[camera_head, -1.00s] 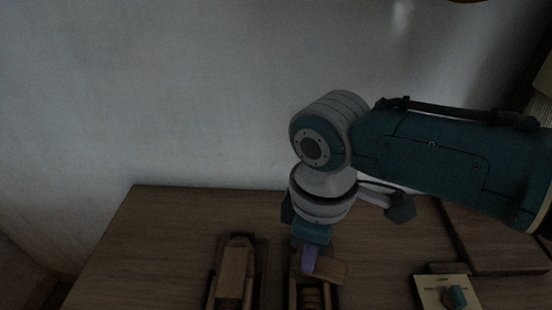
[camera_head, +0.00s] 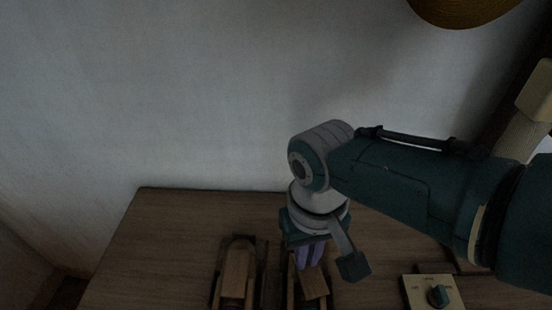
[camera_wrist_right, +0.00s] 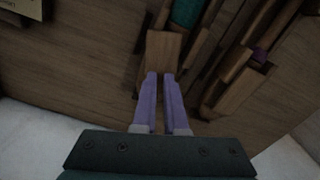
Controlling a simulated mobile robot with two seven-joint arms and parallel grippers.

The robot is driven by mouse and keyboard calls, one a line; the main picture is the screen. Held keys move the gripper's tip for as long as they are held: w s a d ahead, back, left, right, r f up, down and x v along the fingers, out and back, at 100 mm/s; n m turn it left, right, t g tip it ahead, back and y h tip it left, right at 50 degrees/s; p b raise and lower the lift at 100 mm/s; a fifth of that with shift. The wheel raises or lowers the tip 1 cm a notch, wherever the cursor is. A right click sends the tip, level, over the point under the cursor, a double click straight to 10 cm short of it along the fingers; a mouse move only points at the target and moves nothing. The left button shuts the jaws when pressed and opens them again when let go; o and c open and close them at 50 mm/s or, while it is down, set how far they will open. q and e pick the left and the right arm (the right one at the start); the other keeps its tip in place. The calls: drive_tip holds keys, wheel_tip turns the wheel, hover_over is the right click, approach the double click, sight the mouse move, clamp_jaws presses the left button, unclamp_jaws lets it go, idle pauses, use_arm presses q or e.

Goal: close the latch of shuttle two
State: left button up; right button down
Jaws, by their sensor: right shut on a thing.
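Two wooden shuttles lie side by side on the table, the left shuttle (camera_head: 219,290) and the right shuttle (camera_head: 291,294); I cannot read which is numbered two. The right shuttle has a flat wooden latch piece (camera_head: 314,284), set slightly askew to its body. My right gripper (camera_head: 309,264) points down with its purple fingers at the far end of this latch. In the right wrist view the fingers (camera_wrist_right: 161,76) are close together at the end of the latch (camera_wrist_right: 163,50), shut on it. Teal thread (camera_wrist_right: 187,12) shows beyond. My left gripper is not in view.
The wooden table (camera_head: 165,240) is clear to the left of the shuttles and behind them up to the pale wall.

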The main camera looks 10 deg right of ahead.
drive_tip(key=shift+m, duration=1.7)
drive_tip(key=c, duration=1.2)
unclamp_jaws()
drive_tip(key=shift+c, duration=0.2)
drive_tip(key=shift+r+p, duration=0.15)
drive_tip(key=shift+p, duration=0.2)
wheel_tip(320, 180, up, 10)
drive_tip(key=p, duration=0.7)
drive_tip(key=shift+p, duration=0.3)
